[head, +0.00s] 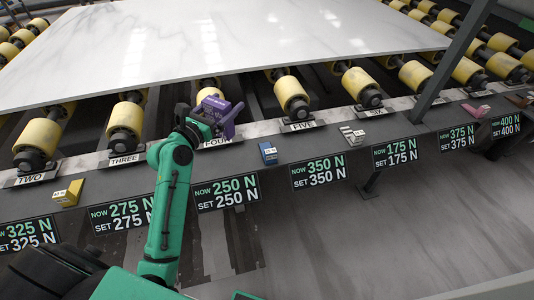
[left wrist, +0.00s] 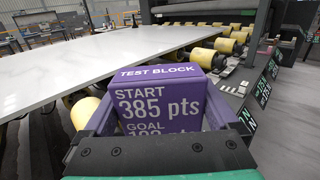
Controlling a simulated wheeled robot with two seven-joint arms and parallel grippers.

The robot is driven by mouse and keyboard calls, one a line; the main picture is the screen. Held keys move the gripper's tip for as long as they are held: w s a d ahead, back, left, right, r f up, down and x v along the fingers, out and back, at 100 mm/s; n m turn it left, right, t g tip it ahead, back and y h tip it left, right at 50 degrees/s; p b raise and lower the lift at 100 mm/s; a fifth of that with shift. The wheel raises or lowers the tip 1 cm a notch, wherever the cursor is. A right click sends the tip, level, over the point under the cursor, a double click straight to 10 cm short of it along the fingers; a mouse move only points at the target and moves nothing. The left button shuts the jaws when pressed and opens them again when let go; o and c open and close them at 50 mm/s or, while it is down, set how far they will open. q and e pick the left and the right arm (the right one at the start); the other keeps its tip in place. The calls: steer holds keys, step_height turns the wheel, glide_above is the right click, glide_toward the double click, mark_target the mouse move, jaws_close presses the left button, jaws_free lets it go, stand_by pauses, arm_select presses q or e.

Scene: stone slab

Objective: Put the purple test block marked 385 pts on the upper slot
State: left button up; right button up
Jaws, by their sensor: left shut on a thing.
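The purple test block (left wrist: 160,100) reads "TEST BLOCK START 385 pts" in the left wrist view; the lower GOAL line is partly hidden. My left gripper (head: 226,117) is shut on it. In the head view the block (head: 212,105) is held at the FOUR plate, close to the yellow roller there, and the fingers partly cover it. The gripper (left wrist: 160,125) has purple fingers on both sides of the block. Whether the block touches the ledge is unclear. I cannot make out which place is the upper slot. My right gripper is not in view.
A white stone slab (head: 220,45) lies over yellow rollers (head: 291,94). Other small blocks stand on the grey ledge: yellow (head: 68,193), blue (head: 268,153), grey-white (head: 352,135) and pink (head: 476,110). Force signs (head: 227,193) line its front. A grey post (head: 450,60) stands at right.

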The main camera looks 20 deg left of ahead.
arm_select(q)
step_height(320, 180, down, 20)
steer(key=b, duration=1)
steer(key=shift+r, duration=0.1)
steer(key=o, duration=1.6)
steer(key=shift+s+f, duration=0.1)
steer(key=shift+f, duration=0.15)
steer(key=shift+c, duration=0.2)
steer(key=shift+r, duration=0.1)
